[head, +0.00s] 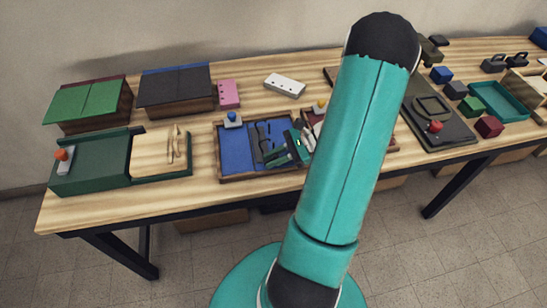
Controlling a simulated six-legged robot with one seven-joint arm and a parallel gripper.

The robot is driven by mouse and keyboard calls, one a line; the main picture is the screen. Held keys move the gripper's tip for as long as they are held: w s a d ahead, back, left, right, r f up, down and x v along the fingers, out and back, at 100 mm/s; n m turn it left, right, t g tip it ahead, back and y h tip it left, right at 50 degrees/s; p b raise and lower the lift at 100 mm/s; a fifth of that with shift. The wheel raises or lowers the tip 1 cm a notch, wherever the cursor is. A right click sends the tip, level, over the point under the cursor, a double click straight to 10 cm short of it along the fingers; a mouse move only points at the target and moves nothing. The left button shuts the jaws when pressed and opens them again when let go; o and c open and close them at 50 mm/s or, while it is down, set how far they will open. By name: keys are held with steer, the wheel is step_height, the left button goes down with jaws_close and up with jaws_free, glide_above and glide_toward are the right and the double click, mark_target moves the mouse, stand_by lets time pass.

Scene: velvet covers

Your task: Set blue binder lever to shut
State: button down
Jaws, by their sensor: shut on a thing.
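The blue binder (237,155) lies open on the table left of my arm, with a blue inside and a brown rim. A blue knob on a pale base (232,119) stands at its back edge. A dark lever mechanism (263,134) runs along the right part of the blue inside. My green and white gripper (276,156) is low over the front right part of the binder, at the near end of this mechanism. Its jaws are shut on a dark part there, apparently the lever. The fingertips are small and partly hidden, so the exact grip is unclear.
Dark boxes (178,90) and a pink block (229,93) stand behind. A black tray (440,128) and teal tray (497,106) lie right. My arm hides the table's middle.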

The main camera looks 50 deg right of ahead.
steer(key=c, duration=1.4)
jaws_free()
steer(key=shift+o, duration=0.2)
steer(key=shift+d, duration=0.1)
steer(key=v, duration=1.3)
steer(key=shift+s+d+r, duration=0.15)
steer(key=shift+d, duration=0.1)
